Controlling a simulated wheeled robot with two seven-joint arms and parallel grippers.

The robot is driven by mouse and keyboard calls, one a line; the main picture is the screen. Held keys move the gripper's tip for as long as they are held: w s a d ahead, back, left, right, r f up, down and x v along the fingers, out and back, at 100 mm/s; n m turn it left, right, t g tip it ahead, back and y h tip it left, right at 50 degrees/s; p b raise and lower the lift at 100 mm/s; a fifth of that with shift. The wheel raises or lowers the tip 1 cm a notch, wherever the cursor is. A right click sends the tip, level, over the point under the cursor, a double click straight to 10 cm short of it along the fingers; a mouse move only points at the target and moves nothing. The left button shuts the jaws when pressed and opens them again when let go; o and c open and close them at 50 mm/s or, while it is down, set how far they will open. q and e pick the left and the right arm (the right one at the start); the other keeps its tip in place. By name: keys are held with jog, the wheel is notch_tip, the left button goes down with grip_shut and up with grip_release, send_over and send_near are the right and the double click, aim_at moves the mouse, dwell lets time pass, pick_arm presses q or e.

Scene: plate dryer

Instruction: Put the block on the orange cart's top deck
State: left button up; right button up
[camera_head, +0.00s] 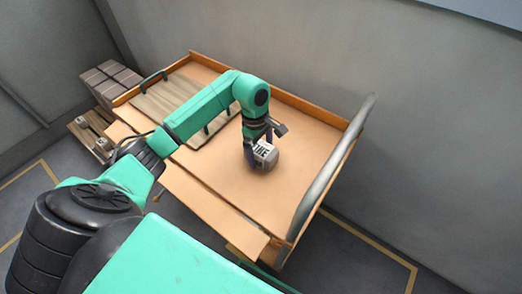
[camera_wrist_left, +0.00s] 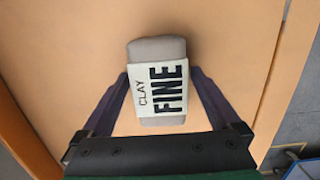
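The block (camera_head: 265,155) is a small grey box with a white label reading "CLAY FINE". It is at the middle of the orange cart's top deck (camera_head: 225,180), low against the deck surface; whether it rests on it is hard to tell. My left gripper (camera_head: 260,152) points down over the deck, with its dark fingers on either side of the block. The left wrist view shows the block (camera_wrist_left: 158,85) between the fingertips, which appear to touch its sides. My right gripper is not in view.
A slatted wooden board (camera_head: 175,110) with green handles lies on the deck's left part. A grey rail (camera_head: 325,180) edges its right end. Grey boxes (camera_head: 110,82) are stacked beyond the left end. A wall stands behind. The deck right of the block is clear.

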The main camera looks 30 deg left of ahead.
aim_at(257, 146)
pick_arm(q)
jog(key=shift+r, duration=0.2)
jog(key=shift+w+r, duration=0.1)
jog(key=shift+r, duration=0.2)
notch_tip(257, 146, up, 11)
jog(key=a+b, duration=0.1)
jog(key=shift+a, duration=0.2)
jog(key=shift+r, duration=0.1)
